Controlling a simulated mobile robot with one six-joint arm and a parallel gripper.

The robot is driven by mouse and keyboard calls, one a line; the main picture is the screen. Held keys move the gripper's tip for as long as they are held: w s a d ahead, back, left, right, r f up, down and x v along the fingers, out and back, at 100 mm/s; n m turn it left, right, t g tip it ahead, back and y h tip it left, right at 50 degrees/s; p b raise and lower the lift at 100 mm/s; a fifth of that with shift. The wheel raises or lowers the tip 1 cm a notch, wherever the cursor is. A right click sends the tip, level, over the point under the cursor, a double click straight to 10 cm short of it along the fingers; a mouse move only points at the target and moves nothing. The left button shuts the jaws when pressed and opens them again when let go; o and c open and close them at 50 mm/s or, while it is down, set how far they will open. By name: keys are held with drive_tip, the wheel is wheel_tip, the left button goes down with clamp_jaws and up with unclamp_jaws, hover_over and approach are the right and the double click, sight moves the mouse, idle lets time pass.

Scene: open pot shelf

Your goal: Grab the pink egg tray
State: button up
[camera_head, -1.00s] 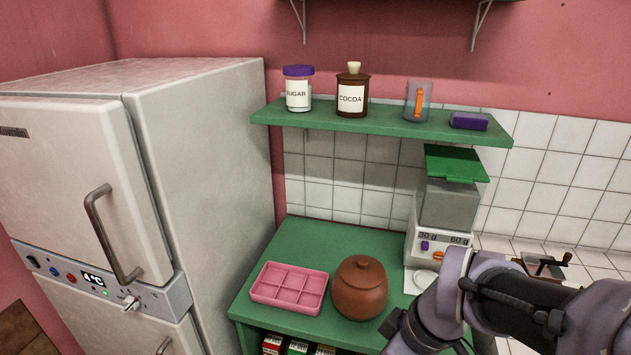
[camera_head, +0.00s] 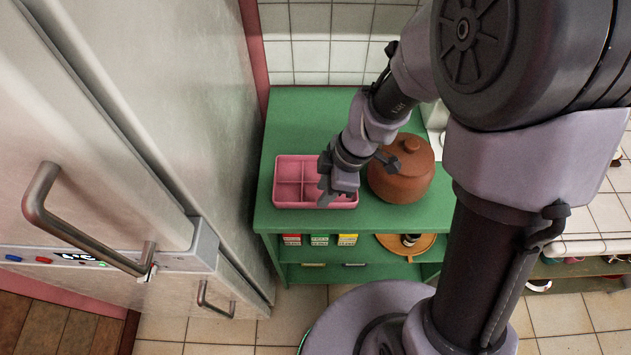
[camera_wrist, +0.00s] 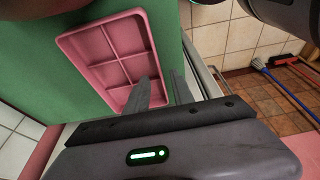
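The pink egg tray (camera_head: 288,204) lies flat on the green counter, left of the brown pot, with several square compartments. My gripper (camera_head: 323,182) is over the tray's right part in the head view and hides some of it. In the wrist view the tray (camera_wrist: 92,50) shows upper left of centre. There my gripper (camera_wrist: 163,78) has its two fingers apart, one over the tray's inside and the other beyond its edge, with the rim between them. It looks open; I cannot tell whether either finger touches the rim.
A brown lidded pot (camera_head: 402,182) stands close to the right of the tray and my gripper. The fridge (camera_head: 215,120) is at the left. Green counter (camera_head: 300,120) is bare behind the tray. Small boxes (camera_head: 320,240) and an orange plate (camera_head: 388,243) sit on the shelf below.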

sight(315, 182)
drive_tip(key=b+x, duration=0.2)
drive_tip(key=x, duration=0.3)
drive_tip(key=shift+a+f, duration=0.1)
drive_tip(key=shift+f, duration=0.05)
clamp_jaws()
idle(1.1)
